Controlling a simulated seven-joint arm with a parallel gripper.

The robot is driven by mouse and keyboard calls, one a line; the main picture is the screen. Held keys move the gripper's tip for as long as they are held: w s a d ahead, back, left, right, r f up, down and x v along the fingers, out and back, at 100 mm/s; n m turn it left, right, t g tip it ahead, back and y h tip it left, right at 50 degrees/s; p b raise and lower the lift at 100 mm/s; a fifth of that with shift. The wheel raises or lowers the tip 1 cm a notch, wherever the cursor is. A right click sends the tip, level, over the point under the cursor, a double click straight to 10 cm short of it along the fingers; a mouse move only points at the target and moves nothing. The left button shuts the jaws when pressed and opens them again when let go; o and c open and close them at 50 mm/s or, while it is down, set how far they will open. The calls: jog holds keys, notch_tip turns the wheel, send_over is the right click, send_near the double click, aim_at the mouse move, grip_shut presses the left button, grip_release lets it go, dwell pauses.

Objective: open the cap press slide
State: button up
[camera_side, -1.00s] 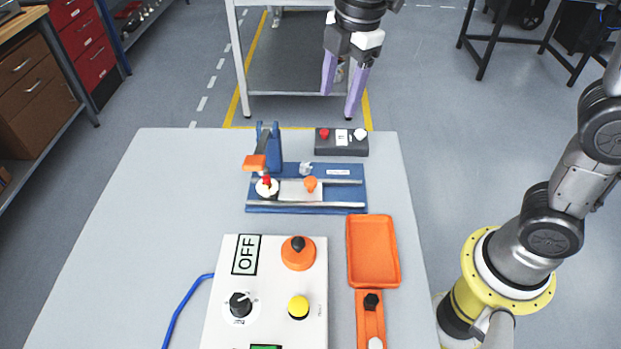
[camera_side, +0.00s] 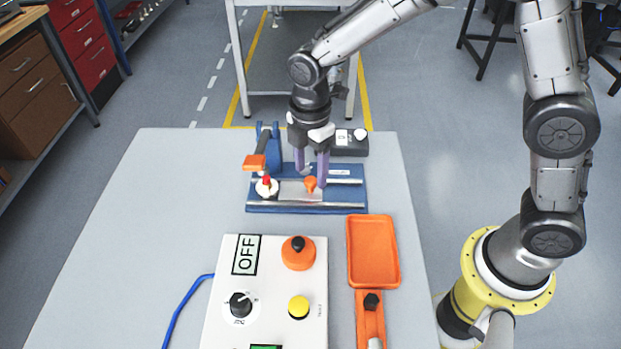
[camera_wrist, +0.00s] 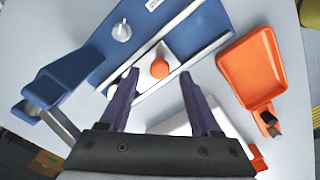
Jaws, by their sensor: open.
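The cap press is a blue base (camera_side: 345,202) with two silver rails, and an upright with an orange-ended lever (camera_side: 254,162) at its left. Its slide is a pale plate (camera_side: 291,191) between the rails, with an orange knob (camera_side: 310,184) on it. A white round part with a red top (camera_side: 267,185) sits at the slide's left end. My gripper (camera_side: 312,177) is open, with its purple fingers pointing down over the slide near the knob. In the wrist view the orange knob (camera_wrist: 160,69) lies just beyond the gap between the fingertips (camera_wrist: 160,78), with nothing gripped.
An orange tray (camera_side: 373,251) lies in front of the press at the right. A white control box (camera_side: 266,300) with an OFF label stands in front. A dark button box (camera_side: 351,143) is behind the press. The table's left side is clear.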

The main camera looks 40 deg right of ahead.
aim_at(310, 180)
jog(key=shift+f, duration=1.8)
grip_shut()
